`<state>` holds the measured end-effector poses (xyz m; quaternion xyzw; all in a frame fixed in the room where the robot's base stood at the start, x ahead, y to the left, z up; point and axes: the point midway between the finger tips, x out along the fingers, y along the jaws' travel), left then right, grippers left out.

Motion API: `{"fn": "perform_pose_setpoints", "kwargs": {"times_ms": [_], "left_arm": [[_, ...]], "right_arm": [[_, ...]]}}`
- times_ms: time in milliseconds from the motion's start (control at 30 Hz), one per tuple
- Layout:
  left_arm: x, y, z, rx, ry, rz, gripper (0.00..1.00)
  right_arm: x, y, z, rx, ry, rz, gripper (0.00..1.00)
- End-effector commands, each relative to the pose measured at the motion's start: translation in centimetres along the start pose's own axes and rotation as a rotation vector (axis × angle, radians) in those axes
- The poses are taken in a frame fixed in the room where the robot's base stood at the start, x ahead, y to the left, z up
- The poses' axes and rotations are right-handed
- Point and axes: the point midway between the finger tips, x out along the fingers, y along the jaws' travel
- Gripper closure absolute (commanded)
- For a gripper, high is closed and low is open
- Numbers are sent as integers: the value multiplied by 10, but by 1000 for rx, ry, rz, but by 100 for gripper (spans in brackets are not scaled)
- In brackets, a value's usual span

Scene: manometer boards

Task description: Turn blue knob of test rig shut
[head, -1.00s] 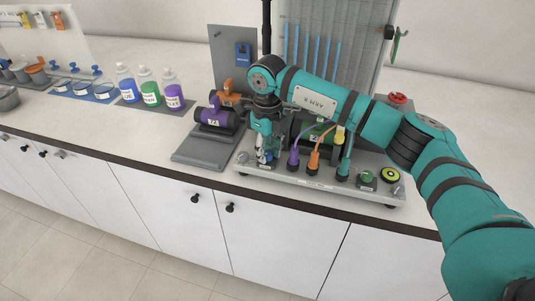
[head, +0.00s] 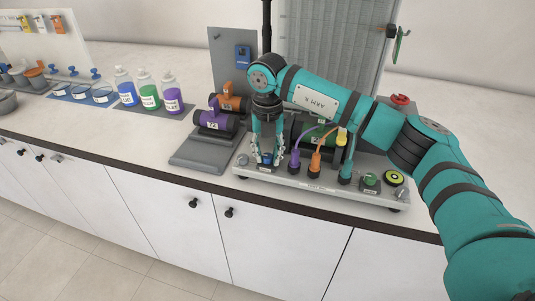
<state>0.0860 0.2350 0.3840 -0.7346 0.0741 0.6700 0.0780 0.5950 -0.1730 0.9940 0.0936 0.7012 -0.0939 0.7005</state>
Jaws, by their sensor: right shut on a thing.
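The test rig (head: 330,189) is a grey base plate on the counter with a green motor body, colored plugs and several controls. Its small blue knob (head: 266,158) is at the front left of the plate, partly hidden between my fingers. My right gripper (head: 267,157) points straight down over it, with one finger on each side, shut on the knob. The manometer board (head: 330,50) behind the rig shows grey tubes with no blue columns visible. My left gripper is not in view.
Purple and orange plugs (head: 295,160) with cables stand just right of the gripper. A green button (head: 370,181) and a yellow-black knob (head: 393,178) are farther right. A purple motor (head: 214,120) on a grey stand and several bottles (head: 149,94) are left.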

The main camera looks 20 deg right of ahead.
Motion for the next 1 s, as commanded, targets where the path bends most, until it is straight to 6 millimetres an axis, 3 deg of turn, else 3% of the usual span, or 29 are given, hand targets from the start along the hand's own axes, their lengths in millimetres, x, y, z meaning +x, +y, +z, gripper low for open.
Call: {"fn": "perform_pose_setpoints", "kwargs": {"times_ms": [733,767,900,1000], "left_arm": [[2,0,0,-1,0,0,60],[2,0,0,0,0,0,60],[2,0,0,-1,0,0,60],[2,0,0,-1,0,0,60]], "right_arm": [[-2,0,1,84,-4,2,100],[-2,0,1,83,-4,2,70],[-2,0,1,83,-3,2,51],[-1,0,1,82,-2,1,51]]}}
